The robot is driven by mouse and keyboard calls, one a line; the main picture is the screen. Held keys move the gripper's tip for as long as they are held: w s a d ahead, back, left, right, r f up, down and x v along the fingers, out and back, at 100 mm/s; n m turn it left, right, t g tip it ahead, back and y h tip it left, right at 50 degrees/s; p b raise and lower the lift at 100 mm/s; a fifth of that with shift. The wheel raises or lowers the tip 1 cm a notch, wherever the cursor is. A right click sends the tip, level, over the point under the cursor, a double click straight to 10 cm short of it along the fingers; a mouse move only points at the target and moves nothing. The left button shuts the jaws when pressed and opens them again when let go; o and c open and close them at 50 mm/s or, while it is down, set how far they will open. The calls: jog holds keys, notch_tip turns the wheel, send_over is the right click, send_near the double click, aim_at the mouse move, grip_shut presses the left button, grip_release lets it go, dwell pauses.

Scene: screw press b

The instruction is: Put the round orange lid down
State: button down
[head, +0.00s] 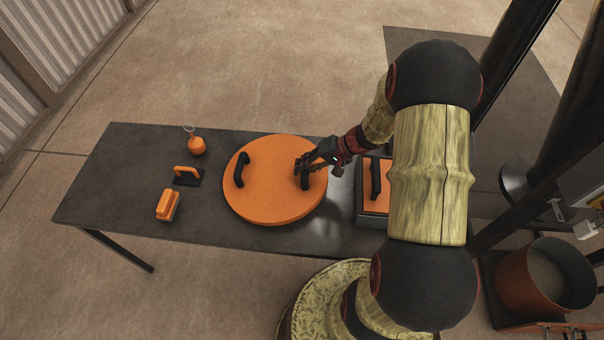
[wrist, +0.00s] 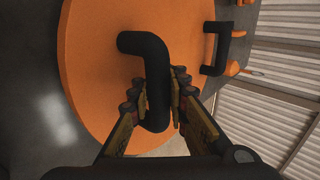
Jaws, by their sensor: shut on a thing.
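The round orange lid (head: 268,185) is a wide flat disc with two black handles, over the middle of the dark table. It looks level in the head view; I cannot tell whether it touches the table top. My gripper (head: 304,170) is at the lid's right handle. In the wrist view the fingers (wrist: 158,105) are shut on that black handle (wrist: 150,62), one on each side of it. The lid's orange face (wrist: 100,70) fills much of the wrist view. The left handle (head: 241,169) is free.
On the table (head: 105,185), left of the lid, are an orange flask-like item (head: 197,146), a black block with an orange handle (head: 187,176) and an orange brush-like block (head: 168,205). An orange-topped box (head: 374,200) stands to the right, partly behind my arm. An orange bucket (head: 540,285) is at far right.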

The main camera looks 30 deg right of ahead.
notch_tip(320, 180, down, 2)
jog(key=shift+f+b, duration=0.2)
jog(key=shift+b, duration=0.2)
jog(key=c, duration=1.7)
grip_release()
jog(key=shift+o, duration=0.2)
jog(key=shift+s, duration=0.1)
jog(key=p+v, duration=0.4)
jog(key=v, duration=0.7)
jog(key=shift+s+d+r, duration=0.15)
jog(key=shift+r, duration=0.2)
jog(key=s+a+r+n+h, duration=0.2)
jog(key=s+a+r, duration=0.2)
jog(key=r, duration=0.4)
jog(key=s+a+r+n+h, duration=0.2)
jog(key=s+a+r, duration=0.3)
jog(key=a+r, duration=0.2)
jog(key=s+a+r+n+h, duration=0.3)
jog(key=s+a+r, duration=0.2)
jog(key=r, duration=0.6)
jog(key=shift+s+a, duration=0.2)
jog(key=shift+a, duration=0.45)
